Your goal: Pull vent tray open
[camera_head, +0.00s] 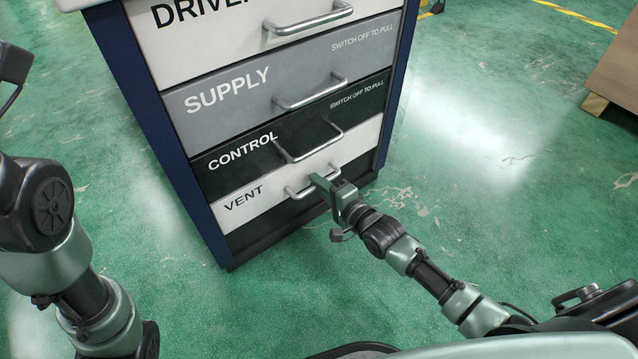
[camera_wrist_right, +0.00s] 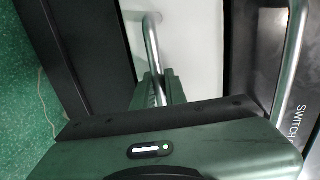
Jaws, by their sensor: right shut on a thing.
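The white vent tray (camera_head: 243,203) is the lowest labelled drawer of the cabinet, and its front looks flush with the cabinet face. Its metal bar handle (camera_head: 298,192) shows at the right of the VENT label. My right gripper (camera_head: 318,180) reaches in from the lower right and is shut on this handle. In the right wrist view the fingers (camera_wrist_right: 158,90) close around the handle bar (camera_wrist_right: 151,45), in front of the white tray front (camera_wrist_right: 190,40). The left arm shows at the left edge, but its gripper is out of view.
Above the vent tray are the black control drawer (camera_head: 225,160), the grey supply drawer (camera_head: 215,118) and a white driver drawer (camera_head: 215,42), each with a bar handle. The control handle (camera_head: 312,150) is close above my gripper. Green floor in front is clear.

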